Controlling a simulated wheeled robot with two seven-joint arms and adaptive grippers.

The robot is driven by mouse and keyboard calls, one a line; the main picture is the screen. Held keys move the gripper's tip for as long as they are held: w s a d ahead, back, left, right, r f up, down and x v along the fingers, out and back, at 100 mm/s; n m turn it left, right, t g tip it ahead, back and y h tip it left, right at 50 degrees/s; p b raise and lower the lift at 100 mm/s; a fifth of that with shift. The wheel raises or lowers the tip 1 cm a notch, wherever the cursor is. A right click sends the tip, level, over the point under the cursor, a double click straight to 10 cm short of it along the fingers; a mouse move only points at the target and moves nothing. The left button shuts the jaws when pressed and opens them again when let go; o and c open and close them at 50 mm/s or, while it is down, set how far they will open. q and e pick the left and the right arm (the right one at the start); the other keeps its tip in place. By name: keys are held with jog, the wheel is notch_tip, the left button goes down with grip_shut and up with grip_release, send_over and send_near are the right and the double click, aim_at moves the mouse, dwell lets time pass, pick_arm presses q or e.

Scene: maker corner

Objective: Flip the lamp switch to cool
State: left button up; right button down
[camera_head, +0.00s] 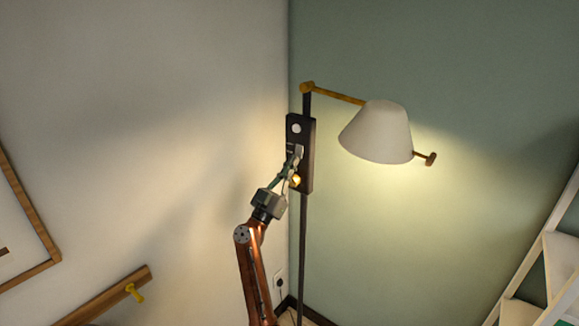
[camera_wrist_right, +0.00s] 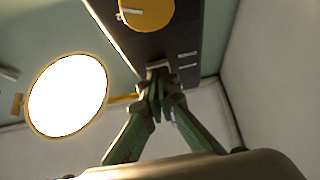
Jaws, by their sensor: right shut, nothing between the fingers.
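The lamp's white shade (camera_head: 377,133) hangs from a wooden arm on a dark pole and is lit, with a warm glow on the walls. A dark switch panel (camera_head: 308,165) is on the pole, with a white dot (camera_head: 296,128) at its top and an amber dot (camera_head: 295,181) lower down. My right gripper (camera_head: 297,153) is shut and empty, its fingertips at the switch lever (camera_head: 300,149) between the dots. In the right wrist view, the gripper (camera_wrist_right: 157,80) is against or very near the grey lever, partly hiding it; the amber disc (camera_wrist_right: 146,10) is above. Lever tilt and contact are unclear.
The pole stands near the wall corner. A wall outlet (camera_head: 279,277) with a plug is low behind my right arm. White shelving (camera_head: 547,265) is at right.

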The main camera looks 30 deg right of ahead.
jog(key=shift+w+f+h+b, duration=0.2)
jog(key=shift+h+b, duration=0.1)
jog(key=shift+b, duration=0.15)
jog(key=b+v, duration=0.2)
jog(key=v, duration=1)
jog(key=shift+f+t, duration=0.35)
jog(key=shift+t, duration=0.05)
jog(key=shift+s, duration=0.2)
